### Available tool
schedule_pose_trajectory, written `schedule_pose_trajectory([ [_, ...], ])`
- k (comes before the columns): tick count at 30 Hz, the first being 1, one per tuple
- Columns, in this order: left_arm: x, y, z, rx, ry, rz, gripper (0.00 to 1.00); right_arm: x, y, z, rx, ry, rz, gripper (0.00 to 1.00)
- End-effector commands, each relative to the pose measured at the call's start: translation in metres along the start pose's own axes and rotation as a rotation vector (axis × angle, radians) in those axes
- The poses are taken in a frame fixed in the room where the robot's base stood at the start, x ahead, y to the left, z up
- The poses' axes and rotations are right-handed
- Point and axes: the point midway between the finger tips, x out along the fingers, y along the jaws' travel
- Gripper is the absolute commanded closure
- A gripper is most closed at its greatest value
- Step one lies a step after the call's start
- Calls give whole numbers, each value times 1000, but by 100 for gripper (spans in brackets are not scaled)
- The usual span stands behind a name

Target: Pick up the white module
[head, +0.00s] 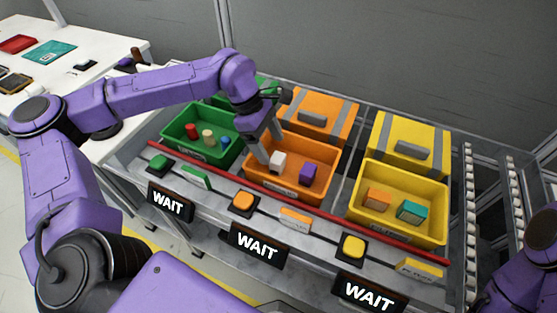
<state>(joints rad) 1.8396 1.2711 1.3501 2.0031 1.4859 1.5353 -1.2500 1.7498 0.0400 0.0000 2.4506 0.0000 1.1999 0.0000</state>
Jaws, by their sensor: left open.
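The white module (278,162) is a small block in the left part of the orange bin (326,182), beside a purple block (308,174). My left gripper (267,150) is open and points down over the left side of the orange bin. Its fingers are just left of and close to the white module; I cannot tell whether they touch it. My right gripper is out of view; only part of my right arm shows at the lower right edge.
A green bin (178,128) with small pegs stands left, and a yellow bin (395,232) with an orange and a teal block stands right. A red rail (330,225) runs along the front. Several WAIT signs (257,243) and coloured buttons sit before it.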

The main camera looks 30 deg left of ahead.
Motion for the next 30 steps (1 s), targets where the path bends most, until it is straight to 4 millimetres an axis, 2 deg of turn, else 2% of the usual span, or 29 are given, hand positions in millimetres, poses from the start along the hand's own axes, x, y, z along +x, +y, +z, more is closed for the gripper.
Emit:
schedule_pose_trajectory([
  [9,50,0,-2,-3,0,-2,23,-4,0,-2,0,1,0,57],
  [17,56,0,-2,-5,0,3,23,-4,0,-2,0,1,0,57],
  [18,56,0,-2,-5,0,3,30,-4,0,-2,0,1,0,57],
  [20,56,0,-2,-5,0,3,49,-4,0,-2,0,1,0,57],
  [21,55,0,-2,-6,0,3,62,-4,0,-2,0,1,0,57],
  [23,55,0,-3,-5,0,3,80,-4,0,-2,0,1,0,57],
  [30,55,0,-2,-6,0,3,80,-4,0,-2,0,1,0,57],
])
